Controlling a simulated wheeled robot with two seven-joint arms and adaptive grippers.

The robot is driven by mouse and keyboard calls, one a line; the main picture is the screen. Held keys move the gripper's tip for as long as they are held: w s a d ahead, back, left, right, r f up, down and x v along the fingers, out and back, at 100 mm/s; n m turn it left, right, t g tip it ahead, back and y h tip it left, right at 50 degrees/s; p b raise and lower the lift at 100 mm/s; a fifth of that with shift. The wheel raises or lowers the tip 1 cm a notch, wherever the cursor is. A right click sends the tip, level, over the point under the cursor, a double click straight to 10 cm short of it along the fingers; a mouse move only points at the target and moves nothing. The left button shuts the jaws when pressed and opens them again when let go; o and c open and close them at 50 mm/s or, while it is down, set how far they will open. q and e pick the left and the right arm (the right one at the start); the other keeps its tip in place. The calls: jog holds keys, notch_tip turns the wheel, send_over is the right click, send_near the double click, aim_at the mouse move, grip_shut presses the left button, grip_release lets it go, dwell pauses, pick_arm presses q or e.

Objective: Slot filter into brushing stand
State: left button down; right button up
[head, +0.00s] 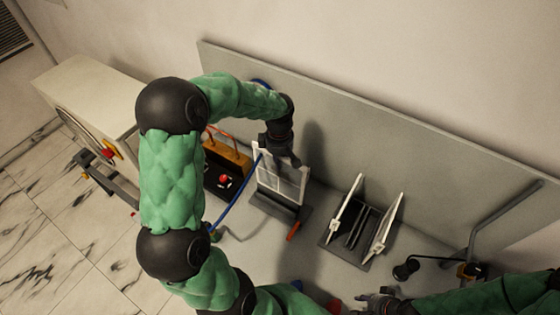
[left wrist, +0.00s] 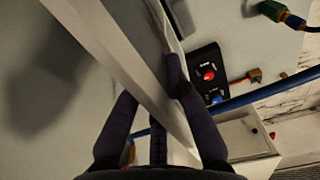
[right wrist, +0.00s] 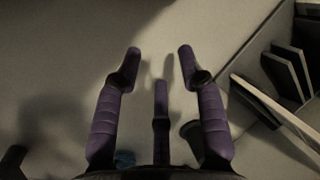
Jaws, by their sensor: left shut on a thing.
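The filter (head: 284,178) is a flat panel with a pale frame, upright in the middle of the bench in the head view. My left gripper (head: 281,157) is shut on its top edge; in the left wrist view the fingers (left wrist: 155,90) straddle the pale frame (left wrist: 115,60). The filter's lower edge is at a dark grey holder (head: 279,207); whether it sits inside cannot be told. A stand with two tilted white side plates and dark upright dividers (head: 362,228), seemingly the brushing stand, is to the right. My right gripper (right wrist: 159,55) is open and empty, low at the front.
A control box with a red button (head: 224,179) and an orange-yellow part (head: 229,152) lie left of the filter. A blue hose (head: 237,208) runs beside it. A grey pipe (head: 505,210) stands at the right. A grey back panel (head: 400,145) borders the bench.

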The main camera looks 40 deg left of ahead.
aim_at(279, 176)
pick_arm(q)
jog(key=shift+f+b, duration=1.9)
jog(key=shift+f, duration=0.7)
pick_arm(e)
jog(key=shift+f, duration=2.05)
pick_arm(q)
jog(key=shift+b, duration=0.3)
pick_arm(e)
jog(key=shift+f, duration=0.3)
pick_arm(q)
jog(key=shift+a, duration=0.1)
pick_arm(e)
jog(key=shift+s+f, duration=0.2)
